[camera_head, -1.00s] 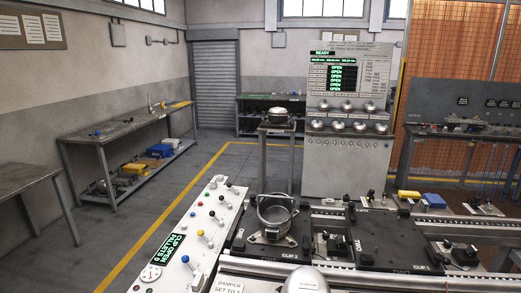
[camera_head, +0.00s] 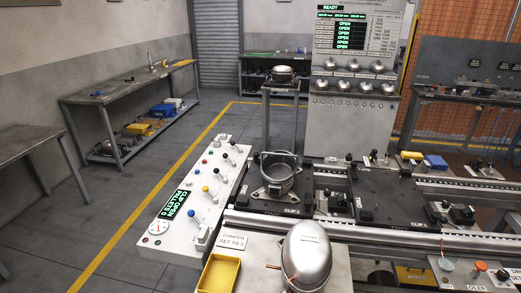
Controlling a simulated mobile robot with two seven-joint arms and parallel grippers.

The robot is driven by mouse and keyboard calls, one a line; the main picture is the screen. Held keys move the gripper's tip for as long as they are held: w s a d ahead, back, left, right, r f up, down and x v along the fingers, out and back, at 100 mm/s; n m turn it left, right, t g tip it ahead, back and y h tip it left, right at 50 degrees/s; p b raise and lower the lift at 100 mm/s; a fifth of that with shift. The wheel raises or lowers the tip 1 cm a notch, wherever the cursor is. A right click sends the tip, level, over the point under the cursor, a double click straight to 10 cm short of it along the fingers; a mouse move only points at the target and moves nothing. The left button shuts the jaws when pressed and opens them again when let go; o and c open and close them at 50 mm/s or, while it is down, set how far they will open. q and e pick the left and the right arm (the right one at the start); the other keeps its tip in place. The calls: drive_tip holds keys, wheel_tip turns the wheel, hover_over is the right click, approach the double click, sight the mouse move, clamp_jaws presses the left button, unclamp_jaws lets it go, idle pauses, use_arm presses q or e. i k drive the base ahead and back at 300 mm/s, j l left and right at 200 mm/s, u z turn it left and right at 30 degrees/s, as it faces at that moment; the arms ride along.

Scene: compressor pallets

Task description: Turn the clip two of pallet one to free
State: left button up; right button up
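A black pallet (camera_head: 247,202) on the conveyor carries an open grey metal housing (camera_head: 277,177) with a hoop handle. A small label on its front edge appears to read CLIP 2 (camera_head: 291,212). A second black pallet (camera_head: 392,200) lies to its right and looks bare. Small clips with black knobs stand around the pallets, one between them (camera_head: 326,198) and one past the right pallet (camera_head: 461,213). I cannot tell which pallet is pallet one, nor the clips' exact positions. Neither of my grippers is in view.
A control panel (camera_head: 172,226) with coloured levers stands left; its green display appears to read CLIP OPEN. A silver domed shell (camera_head: 308,252) and a yellow tray (camera_head: 218,273) are in front. A board (camera_head: 362,50) reads READY above several OPEN lines. The floor left of the panel is clear.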

sight(256, 155)
drive_tip(key=j, duration=0.4)
drive_tip(key=k+j, duration=0.15)
drive_tip(key=j, duration=0.25)
drive_tip(key=j+z, duration=0.2)
drive_tip(key=j, duration=0.65)
drive_tip(key=i+j+z, duration=0.1)
drive_tip(key=j, duration=0.75)
drive_tip(key=i+j+z, duration=0.1)
drive_tip(key=j, duration=0.2)
drive_tip(key=i+j+z, duration=0.1)
drive_tip(key=j, duration=0.25)
drive_tip(key=i+j, duration=0.2)
drive_tip(key=j, duration=0.15)
drive_tip(key=i+j+z, duration=0.15)
drive_tip(key=j, duration=0.2)
drive_tip(key=i+j+z, duration=0.1)
drive_tip(key=j, duration=0.25)
drive_tip(key=i+j+z, duration=0.1)
drive_tip(key=i+j, duration=0.15)
drive_tip(key=j, duration=0.15)
drive_tip(key=i+j+z, duration=0.15)
drive_tip(key=i+j, duration=0.1)
drive_tip(key=j, duration=0.1)
